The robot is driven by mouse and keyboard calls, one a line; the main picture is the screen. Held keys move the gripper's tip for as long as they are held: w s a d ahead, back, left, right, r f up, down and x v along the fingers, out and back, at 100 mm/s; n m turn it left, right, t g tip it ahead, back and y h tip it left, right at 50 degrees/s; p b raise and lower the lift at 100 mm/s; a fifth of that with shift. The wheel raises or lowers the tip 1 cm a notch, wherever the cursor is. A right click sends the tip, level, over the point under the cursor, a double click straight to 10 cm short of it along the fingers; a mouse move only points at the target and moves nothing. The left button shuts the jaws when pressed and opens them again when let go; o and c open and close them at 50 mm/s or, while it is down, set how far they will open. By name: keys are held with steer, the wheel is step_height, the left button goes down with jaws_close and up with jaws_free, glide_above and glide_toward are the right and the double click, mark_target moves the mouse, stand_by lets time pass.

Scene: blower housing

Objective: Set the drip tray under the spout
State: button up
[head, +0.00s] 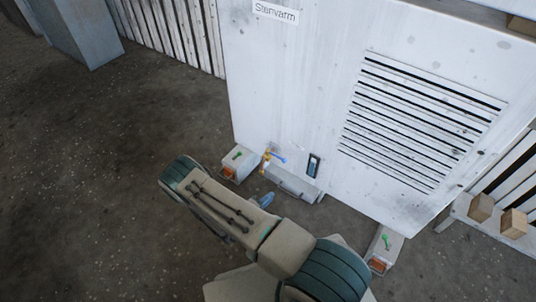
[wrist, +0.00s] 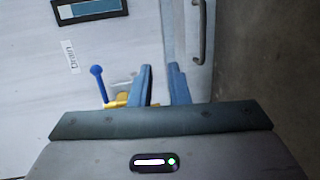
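A yellow spout valve with a blue lever (head: 275,157) sits low on the white housing; the valve (wrist: 118,102) also shows in the wrist view, left of my fingers. A long grey piece (head: 292,184), which looks like the drip tray, lies at the housing's foot, below and right of the valve. In the wrist view a grey strip with a dark bar handle (wrist: 201,30) runs along the housing's bottom. My gripper (wrist: 162,72) has its blue fingers apart, with nothing clearly between them. In the head view its blue fingers (head: 266,199) show just in front of the grey piece.
The white housing (head: 310,90) has a louvred vent and feet blocks (head: 240,162) and (head: 384,250) with green and orange parts. A dark-framed window (head: 313,165) is right of the valve. Wooden blocks (head: 514,223) lie on a slatted bench at right. The floor at left is clear.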

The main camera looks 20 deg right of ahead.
step_height(320, 180, up, 24)
steer(key=w+m+g+p, duration=0.1)
steer(key=m+g+p, duration=0.3)
steer(key=g+p, duration=0.2)
steer(key=shift+d+r+p, duration=0.15)
steer(key=shift+d+p, duration=0.05)
steer(key=shift+p, duration=0.8)
steer(key=shift+w, duration=0.15)
steer(key=s+a+r+y+p, duration=0.1)
steer(key=s+r+y+p, duration=0.3)
steer(key=r, duration=1.5)
steer(key=s+a+r+m+y+p, duration=0.1)
steer(key=s+r+y+p, duration=0.4)
steer(key=r+p, duration=0.8)
steer(key=s+a+r+t+y+p, duration=0.1)
steer(key=s+r+y+p, duration=0.3)
steer(key=r, duration=2.3)
steer(key=s+a+p, duration=0.1)
steer(key=s+p, duration=0.4)
steer(key=s, duration=0.1)
steer(key=shift+a+m+y, duration=0.25)
steer(key=shift+m+y, duration=0.05)
steer(key=shift+m, duration=0.1)
steer(key=shift+s+a+r+p, duration=0.15)
steer(key=shift+s+r+p, duration=0.1)
steer(key=shift+r+p, duration=0.05)
steer(key=shift+c, duration=0.2)
